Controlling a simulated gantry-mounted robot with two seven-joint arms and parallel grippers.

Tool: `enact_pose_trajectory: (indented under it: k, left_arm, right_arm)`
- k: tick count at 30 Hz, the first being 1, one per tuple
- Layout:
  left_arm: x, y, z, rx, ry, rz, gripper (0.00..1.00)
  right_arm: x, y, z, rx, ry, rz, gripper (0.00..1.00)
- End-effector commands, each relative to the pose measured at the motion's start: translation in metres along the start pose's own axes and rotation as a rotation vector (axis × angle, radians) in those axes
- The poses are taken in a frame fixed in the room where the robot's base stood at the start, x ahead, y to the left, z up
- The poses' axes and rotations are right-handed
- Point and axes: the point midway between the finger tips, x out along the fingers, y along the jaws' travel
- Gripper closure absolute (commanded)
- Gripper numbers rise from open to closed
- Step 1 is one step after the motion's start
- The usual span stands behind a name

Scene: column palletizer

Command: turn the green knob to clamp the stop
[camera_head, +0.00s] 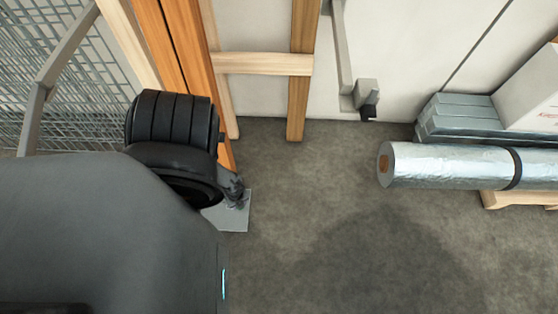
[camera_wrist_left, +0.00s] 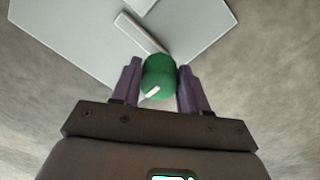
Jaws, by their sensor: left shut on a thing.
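The green knob (camera_wrist_left: 158,77) shows in the left wrist view as a round green piece with a short white mark near its lower edge. My left gripper (camera_wrist_left: 158,82) has its two purple fingers on either side of the knob and is shut on it. A pale grey plate (camera_wrist_left: 90,42) with a narrow raised bar (camera_wrist_left: 142,33) lies just beyond the knob. In the head view a grey plate (camera_head: 233,213) shows on the floor by the orange post, partly hidden by my arm. The knob and my left gripper's fingers are hidden there. My right gripper is in neither view.
In the head view an orange post (camera_head: 178,45) and wire mesh (camera_head: 40,60) stand at the left. A silver foil roll (camera_head: 450,165) lies at the right by grey boxes (camera_head: 465,115) and a white carton (camera_head: 530,92). The dark floor (camera_head: 320,200) between is clear.

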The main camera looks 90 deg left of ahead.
Motion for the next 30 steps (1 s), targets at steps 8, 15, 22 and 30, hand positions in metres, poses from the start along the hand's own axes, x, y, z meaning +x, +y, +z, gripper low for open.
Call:
enact_pose_trajectory:
  k: [8, 15, 22, 30]
  left_arm:
    - [0.001, 0.0, 0.0, 0.004, -0.002, 0.0, 0.44]
    - [0.001, 0.0, 0.0, 0.002, -0.001, 0.0, 0.31]
    - [-0.004, 0.0, 0.0, 0.002, -0.001, 0.0, 0.31]
    - [-0.035, 0.0, 0.001, 0.003, -0.002, 0.0, 0.31]
  right_arm:
    - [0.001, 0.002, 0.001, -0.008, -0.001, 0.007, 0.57]
    - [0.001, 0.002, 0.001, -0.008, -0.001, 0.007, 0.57]
    - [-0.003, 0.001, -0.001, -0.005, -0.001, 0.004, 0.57]
    - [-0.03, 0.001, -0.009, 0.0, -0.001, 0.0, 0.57]
